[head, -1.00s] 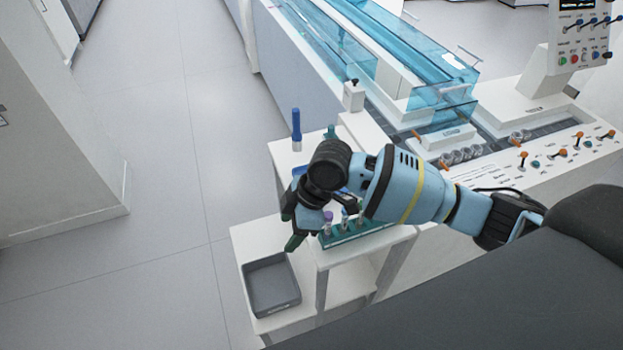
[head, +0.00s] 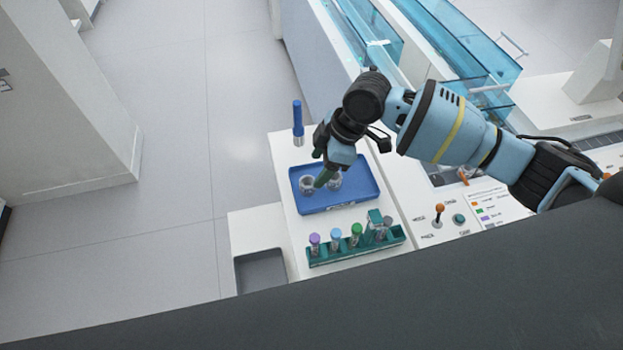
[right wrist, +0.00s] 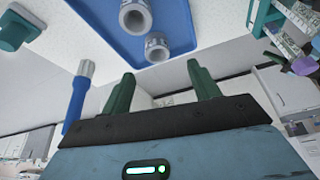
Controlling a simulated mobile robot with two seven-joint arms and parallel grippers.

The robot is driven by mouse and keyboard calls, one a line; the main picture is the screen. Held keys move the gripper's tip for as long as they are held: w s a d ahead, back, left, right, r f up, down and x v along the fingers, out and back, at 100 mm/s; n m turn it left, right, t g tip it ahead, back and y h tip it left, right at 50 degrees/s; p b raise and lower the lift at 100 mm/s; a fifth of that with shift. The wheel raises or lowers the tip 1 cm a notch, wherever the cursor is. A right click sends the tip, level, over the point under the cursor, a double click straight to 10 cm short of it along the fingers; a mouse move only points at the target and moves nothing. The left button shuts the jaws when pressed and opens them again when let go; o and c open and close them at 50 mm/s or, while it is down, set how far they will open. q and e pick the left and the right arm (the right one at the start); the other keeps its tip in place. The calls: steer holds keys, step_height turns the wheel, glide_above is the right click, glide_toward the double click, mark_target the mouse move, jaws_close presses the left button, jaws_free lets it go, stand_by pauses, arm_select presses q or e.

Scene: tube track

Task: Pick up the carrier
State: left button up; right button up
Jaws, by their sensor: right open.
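Two small clear, ring-like cylinders, which look like the carriers, sit in a blue tray (head: 355,195) on the white side table. The left one (head: 306,184) shows in the head view; the right one (head: 335,181) is partly hidden by my gripper. The right wrist view shows both cylinders (right wrist: 135,16) (right wrist: 156,46) near its top edge. My right gripper (head: 324,176) is over the tray, its green fingers close to the cylinders. In the wrist view its fingers (right wrist: 162,88) are spread with nothing between them. Whether it touches a cylinder cannot be told. My left gripper is not shown.
A green rack (head: 352,249) with several capped tubes stands in front of the tray. A blue pen-like tool (head: 298,122) stands upright behind it. A grey bin (head: 262,271) is lower left. The control panel (head: 455,213) lies to the right. Open floor is at left.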

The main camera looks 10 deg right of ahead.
mark_target(308, 182)
steer(key=shift+x, duration=3.95)
steer(key=shift+w+d, duration=0.15)
steer(key=shift+w, duration=0.05)
steer(key=c, duration=0.8)
